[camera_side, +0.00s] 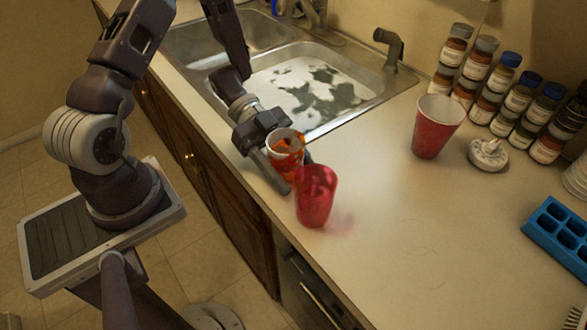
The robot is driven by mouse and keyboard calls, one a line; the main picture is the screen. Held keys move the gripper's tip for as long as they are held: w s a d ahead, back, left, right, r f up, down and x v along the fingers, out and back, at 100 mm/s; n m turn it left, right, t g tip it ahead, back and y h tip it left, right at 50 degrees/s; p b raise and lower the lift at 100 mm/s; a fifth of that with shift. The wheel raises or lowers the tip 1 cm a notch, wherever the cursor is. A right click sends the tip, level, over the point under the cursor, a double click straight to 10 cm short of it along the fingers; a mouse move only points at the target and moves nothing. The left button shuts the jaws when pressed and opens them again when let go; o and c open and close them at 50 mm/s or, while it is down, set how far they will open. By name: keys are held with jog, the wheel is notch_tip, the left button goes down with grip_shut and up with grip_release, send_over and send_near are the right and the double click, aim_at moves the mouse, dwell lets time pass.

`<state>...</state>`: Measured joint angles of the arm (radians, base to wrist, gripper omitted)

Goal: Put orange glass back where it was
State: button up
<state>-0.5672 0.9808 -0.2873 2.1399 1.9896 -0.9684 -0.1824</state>
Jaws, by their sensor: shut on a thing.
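The orange glass (286,146) has a pale rim and stands between the fingers of my gripper (292,170), near the counter's front edge beside the sink. My gripper is shut on it. A translucent red glass (316,197) stands just in front and to the right of the orange glass, close to the fingertips. It hides the lower part of the gripper area, so I cannot tell whether the orange glass touches the counter or the red glass.
A red cup with a white inside (436,128) stands further right. A small white object (488,153), several spice jars (515,98) and a blue tray (562,233) are at the right. The sink (306,92) lies behind my gripper. The counter's middle (400,230) is clear.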

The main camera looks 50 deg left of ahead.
jog(key=o, duration=1.7)
jog(key=shift+f, duration=0.1)
jog(key=shift+o, duration=0.2)
